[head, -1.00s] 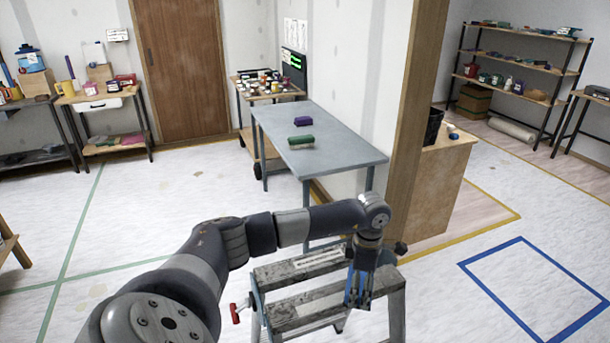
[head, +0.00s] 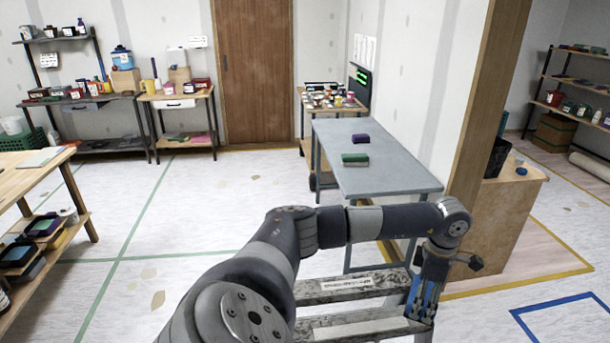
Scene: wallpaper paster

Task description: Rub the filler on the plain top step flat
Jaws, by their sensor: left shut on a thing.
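A worn grey stepladder stands at the bottom centre, partly hidden by my left arm. Its farther step (head: 342,287) carries a white printed label. Its nearer step (head: 310,333) has a pale strip along it; I cannot tell whether that is filler. My left gripper (head: 420,312) points down at the right end of the steps, with its fingers shut. What it holds is too small and hidden to make out, and I cannot tell whether it touches the step. My right gripper is not in view.
A grey table (head: 395,180) behind the ladder bears a green block (head: 355,158) and a purple block (head: 360,139). A wooden post (head: 485,110) and cabinet (head: 505,220) stand to the right. A wooden bench (head: 25,170) is at left. Floor left of centre is clear.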

